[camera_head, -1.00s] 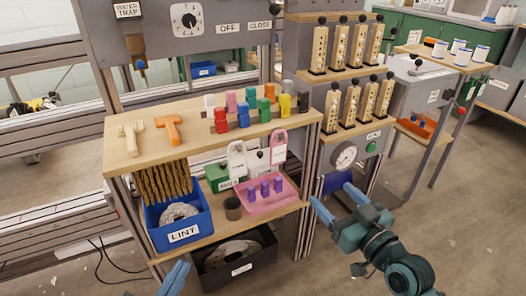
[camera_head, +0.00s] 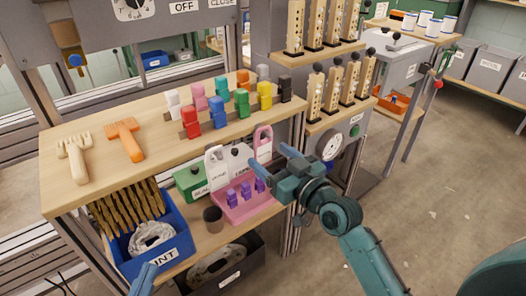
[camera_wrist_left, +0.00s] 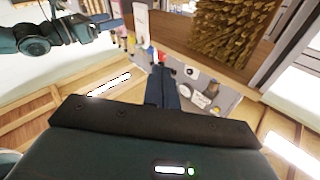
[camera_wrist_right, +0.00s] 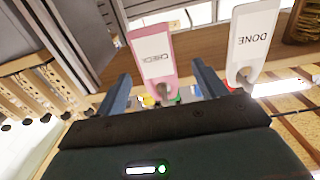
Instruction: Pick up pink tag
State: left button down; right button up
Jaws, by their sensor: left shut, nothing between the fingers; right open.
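The pink tag (camera_head: 264,140) hangs upright at the right end of the row of tags under the shelf top in the head view. In the right wrist view the pink tag (camera_wrist_right: 153,60) shows its white label beyond and between the fingers. My right gripper (camera_head: 268,164) is open and empty, close in front of the tag's lower part; I cannot tell whether it touches. It also shows in the right wrist view (camera_wrist_right: 160,85). My left gripper (camera_head: 143,280) is shut and empty, low at the front left; it also shows in the left wrist view (camera_wrist_left: 163,88).
A white tag (camera_wrist_right: 247,42) hangs beside the pink one. Below are a pink tray (camera_head: 240,214) with purple pieces, a green box (camera_head: 190,184) and a blue lint bin (camera_head: 180,240).

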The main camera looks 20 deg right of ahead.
aim_at(264, 149)
jog(key=shift+b+x, duration=0.9)
jog(key=shift+x, duration=2.1)
jog(key=shift+w+d+f, duration=0.1)
jog(key=shift+d, duration=0.1)
jog(key=c, duration=1.1)
jog(key=shift+o, duration=0.2)
